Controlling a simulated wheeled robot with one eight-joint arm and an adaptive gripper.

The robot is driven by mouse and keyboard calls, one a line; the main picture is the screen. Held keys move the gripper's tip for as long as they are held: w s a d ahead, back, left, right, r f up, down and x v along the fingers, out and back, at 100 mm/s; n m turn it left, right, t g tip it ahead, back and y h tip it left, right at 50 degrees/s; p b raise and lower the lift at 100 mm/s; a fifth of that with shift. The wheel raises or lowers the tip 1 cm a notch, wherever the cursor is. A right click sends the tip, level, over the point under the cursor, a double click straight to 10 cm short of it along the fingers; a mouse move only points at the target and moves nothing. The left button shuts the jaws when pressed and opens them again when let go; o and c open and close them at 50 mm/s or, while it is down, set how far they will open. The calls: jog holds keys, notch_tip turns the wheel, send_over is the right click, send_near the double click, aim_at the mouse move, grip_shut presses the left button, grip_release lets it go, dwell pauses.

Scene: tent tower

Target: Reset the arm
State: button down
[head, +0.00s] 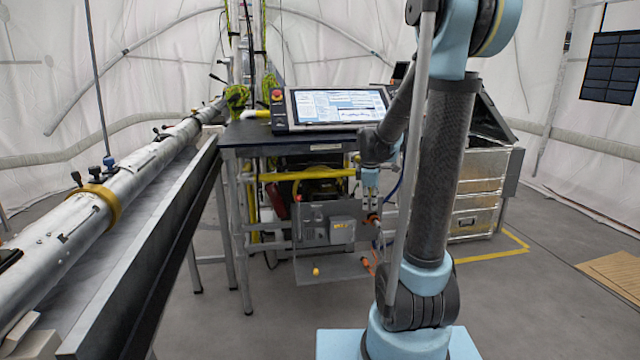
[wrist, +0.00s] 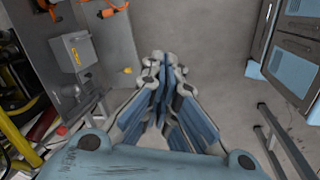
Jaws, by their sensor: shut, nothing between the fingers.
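My arm stands upright at the right of centre in the head view, with its forearm folded down toward the desk. My gripper (head: 370,194) hangs pointing downward in front of the frame under the desk. In the wrist view my gripper (wrist: 164,62) is shut, its blue fingers together with nothing between them. Bare grey floor lies beyond the fingertips. No object touches the fingers in the wrist view.
A desk (head: 262,134) with a monitor (head: 338,106) stands behind my gripper. A grey box (head: 342,230) sits below it. A long metal tube (head: 60,235) lies at left. Metal cases (head: 482,190) stand at right. Floor (head: 560,310) is clear at front right.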

jog(key=s+f+m, duration=0.2)
jog(key=s+m, duration=0.5)
jog(key=s, duration=0.7)
jog(key=s+d+f+m+y, duration=0.1)
jog(key=s+f+m, duration=0.1)
jog(key=s+m, duration=0.6)
jog(key=s, duration=0.6)
jog(key=shift+s+d, duration=0.3)
jog(key=shift+s, duration=0.05)
jog(key=shift+w+f, duration=0.2)
jog(key=shift+w, duration=0.25)
jog(key=c, duration=2.3)
grip_release()
